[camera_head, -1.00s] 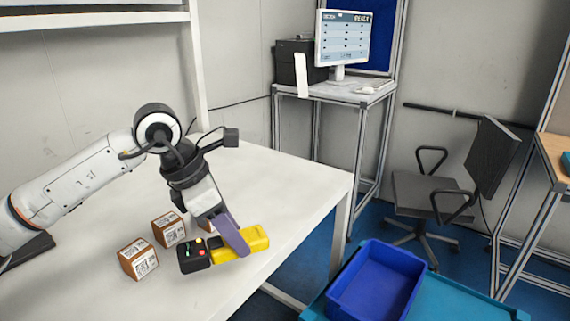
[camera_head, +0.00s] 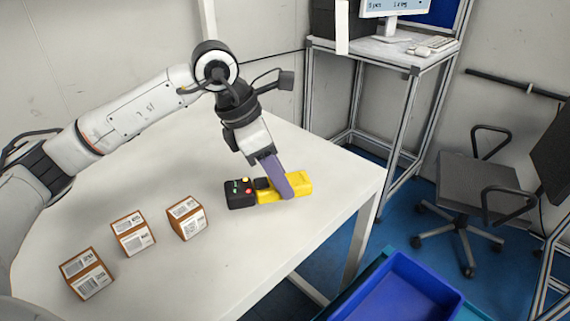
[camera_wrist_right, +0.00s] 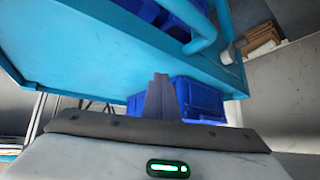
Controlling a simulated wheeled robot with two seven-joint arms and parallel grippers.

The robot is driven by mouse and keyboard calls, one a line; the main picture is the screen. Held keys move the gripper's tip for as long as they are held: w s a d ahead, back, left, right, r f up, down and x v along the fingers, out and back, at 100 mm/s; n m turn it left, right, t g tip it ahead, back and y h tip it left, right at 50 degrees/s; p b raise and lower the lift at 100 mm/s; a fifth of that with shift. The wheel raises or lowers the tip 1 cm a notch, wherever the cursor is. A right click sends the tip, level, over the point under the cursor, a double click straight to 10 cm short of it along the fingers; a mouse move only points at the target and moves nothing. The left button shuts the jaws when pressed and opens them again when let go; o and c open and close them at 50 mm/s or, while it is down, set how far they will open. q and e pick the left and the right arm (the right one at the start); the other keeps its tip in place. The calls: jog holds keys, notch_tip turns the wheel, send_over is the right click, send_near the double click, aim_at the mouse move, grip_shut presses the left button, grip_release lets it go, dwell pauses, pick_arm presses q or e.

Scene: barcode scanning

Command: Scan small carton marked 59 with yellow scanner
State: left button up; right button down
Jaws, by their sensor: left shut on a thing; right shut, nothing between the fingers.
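Three small brown cartons with white labels stand left of the scanner: a near left one (camera_head: 87,274), a middle one (camera_head: 133,233) and a right one (camera_head: 187,218). The numbers are too small to read, so I cannot tell which is 59. My right gripper (camera_wrist_right: 160,98) is shut and empty in the right wrist view.
The white table (camera_head: 235,262) has free room in front of the cartons and behind them. A blue bin (camera_head: 400,290) stands beyond the table's right edge. A desk (camera_head: 390,48) with monitor and keyboard is behind, and a dark chair (camera_head: 466,185) stands at right.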

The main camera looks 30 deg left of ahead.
pick_arm(q)
jog(key=shift+s+f, duration=0.1)
jog(key=shift+f, duration=2.9)
jog(key=shift+r, duration=0.15)
notch_tip(320, 180, up, 12)
jog(key=shift+f, duration=0.1)
